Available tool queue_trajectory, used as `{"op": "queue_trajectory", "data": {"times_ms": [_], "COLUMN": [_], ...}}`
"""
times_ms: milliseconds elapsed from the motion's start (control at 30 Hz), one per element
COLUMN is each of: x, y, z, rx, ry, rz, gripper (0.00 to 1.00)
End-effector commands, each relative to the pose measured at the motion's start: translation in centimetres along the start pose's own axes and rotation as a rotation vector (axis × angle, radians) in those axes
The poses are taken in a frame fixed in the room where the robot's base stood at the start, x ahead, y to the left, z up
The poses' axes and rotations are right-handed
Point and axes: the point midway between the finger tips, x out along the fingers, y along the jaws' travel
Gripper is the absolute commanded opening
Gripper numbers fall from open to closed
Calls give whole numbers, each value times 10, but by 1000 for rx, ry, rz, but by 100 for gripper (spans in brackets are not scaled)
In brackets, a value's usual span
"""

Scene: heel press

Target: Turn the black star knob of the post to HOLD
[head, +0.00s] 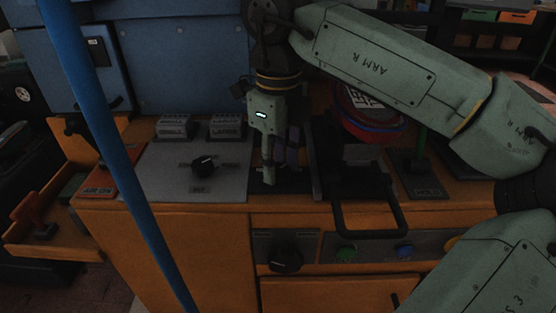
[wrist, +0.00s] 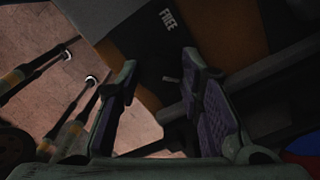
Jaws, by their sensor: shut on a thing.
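My gripper (head: 269,176) points down at the dark plate on the orange bench, right of the grey control panel. In the wrist view my gripper (wrist: 159,62) has a finger on each side of a dark thing, the black star knob (wrist: 172,93), and is shut on it. The knob is very dark, and its lobes cannot be made out. A small pale mark shows on or beside it. The word FREE (wrist: 168,19) stands on the dark plate just beyond the fingertips. In the head view my gripper hides the knob.
The grey panel (head: 150,180) with a small black knob (head: 203,165) lies left of my gripper. A black handle frame (head: 368,232) and a red-and-blue round part (head: 372,127) stand to the right. A blue pole (head: 105,150) crosses the left foreground.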

Motion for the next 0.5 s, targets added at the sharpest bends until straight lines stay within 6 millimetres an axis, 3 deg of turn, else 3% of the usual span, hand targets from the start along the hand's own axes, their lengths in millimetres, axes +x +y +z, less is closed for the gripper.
{"op": "queue_trajectory", "data": {"times_ms": [67, 100, 400, 500], "x": [0, 0, 0, 0], "y": [0, 0, 0, 0], "z": [-1, -1, 0, 0], "rx": [2, 2, 0, -1], "ry": [3, 3, 1, 1], "rz": [0, 0, 0, 0], "gripper": [6, 35, 54, 54]}}
